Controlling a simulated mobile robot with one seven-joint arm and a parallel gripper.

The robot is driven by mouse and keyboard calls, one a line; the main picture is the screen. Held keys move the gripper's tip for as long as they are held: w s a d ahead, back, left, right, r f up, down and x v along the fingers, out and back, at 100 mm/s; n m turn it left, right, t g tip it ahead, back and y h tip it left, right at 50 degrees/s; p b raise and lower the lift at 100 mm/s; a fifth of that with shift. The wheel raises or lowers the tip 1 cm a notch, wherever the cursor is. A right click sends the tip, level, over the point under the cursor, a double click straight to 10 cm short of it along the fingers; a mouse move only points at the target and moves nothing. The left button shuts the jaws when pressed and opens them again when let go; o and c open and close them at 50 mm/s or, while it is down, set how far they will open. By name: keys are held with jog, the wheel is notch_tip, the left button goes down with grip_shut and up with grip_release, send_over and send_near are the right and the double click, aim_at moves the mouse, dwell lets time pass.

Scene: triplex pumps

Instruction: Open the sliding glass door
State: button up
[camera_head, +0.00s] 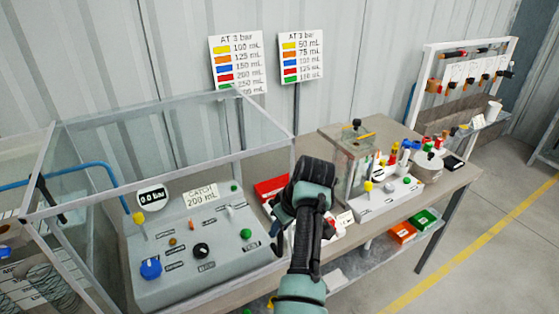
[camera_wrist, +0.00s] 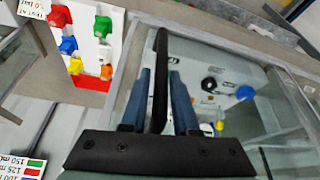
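The sliding glass door belongs to a clear enclosure with a pale metal frame (camera_head: 153,152), which stands over a grey control panel (camera_head: 215,262) on the left. In the wrist view the door's glass (camera_wrist: 215,58) lies on the right, with a pale frame edge. A black upright door handle (camera_wrist: 160,55) stands in front of that edge. My gripper (camera_head: 290,205) is at the right front of the enclosure. In the wrist view its two blue fingers (camera_wrist: 160,85) sit close on both sides of the handle and appear shut on it. The head view hides the fingertips and handle.
A second, smaller clear case (camera_head: 345,150) stands right of my gripper on the bench. A red box (camera_head: 270,187) lies behind the gripper. Orange (camera_head: 402,231) and green (camera_head: 424,219) bins sit on the lower shelf. Floor at right is clear.

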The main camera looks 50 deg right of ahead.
jog(key=shift+o, duration=1.3)
jog(key=b+v, duration=0.1)
jog(key=v, duration=1.2)
jog(key=shift+w, duration=0.1)
